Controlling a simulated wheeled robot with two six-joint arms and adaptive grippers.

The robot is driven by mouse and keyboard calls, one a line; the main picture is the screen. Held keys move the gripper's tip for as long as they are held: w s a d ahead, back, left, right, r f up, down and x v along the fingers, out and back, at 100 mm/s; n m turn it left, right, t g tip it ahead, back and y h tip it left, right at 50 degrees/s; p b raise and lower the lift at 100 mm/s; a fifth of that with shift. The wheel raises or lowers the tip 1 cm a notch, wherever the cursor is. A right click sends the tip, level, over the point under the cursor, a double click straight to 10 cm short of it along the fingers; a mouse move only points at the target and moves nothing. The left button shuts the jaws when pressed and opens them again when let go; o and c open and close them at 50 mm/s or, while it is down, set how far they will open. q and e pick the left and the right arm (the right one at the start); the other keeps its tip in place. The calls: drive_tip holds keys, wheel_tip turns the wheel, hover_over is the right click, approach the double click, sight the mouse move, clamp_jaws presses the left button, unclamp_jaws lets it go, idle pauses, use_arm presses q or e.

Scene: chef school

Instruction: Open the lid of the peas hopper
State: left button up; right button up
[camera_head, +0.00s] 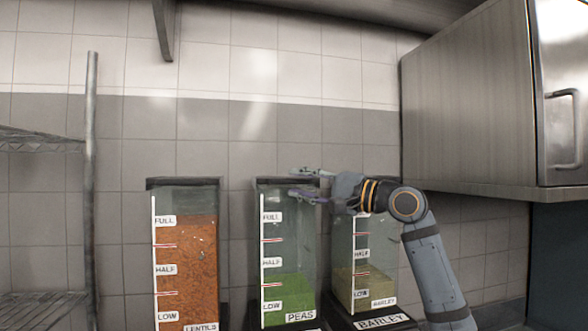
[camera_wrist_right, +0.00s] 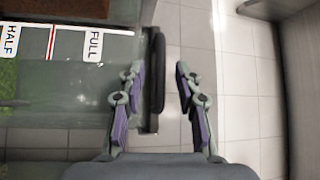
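The peas hopper (camera_head: 288,245) is a clear bin with green peas in its lower part and FULL, HALF and LOW labels. Its dark lid (camera_head: 270,181) lies flat across the top and looks shut. In the right wrist view the lid (camera_wrist_right: 158,72) shows as a black bar beside the clear hopper wall (camera_wrist_right: 85,80). My right gripper (camera_head: 308,182) is open at the upper right of the hopper, one finger above lid height and one below. In the wrist view the fingers (camera_wrist_right: 160,95) stand apart on either side of the lid's line; contact cannot be told. My left gripper is not in view.
A lentils hopper (camera_head: 187,265) stands to the left, and a barley hopper (camera_head: 363,262) to the right, partly behind my right arm. A wall cabinet (camera_head: 470,105) hangs at upper right. A metal rack (camera_head: 91,190) stands at left. The tiled wall above the hoppers is clear.

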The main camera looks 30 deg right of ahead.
drive_tip(key=shift+p+x, duration=0.3)
drive_tip(key=shift+x, duration=0.7)
drive_tip(key=shift+s, duration=0.1)
clamp_jaws()
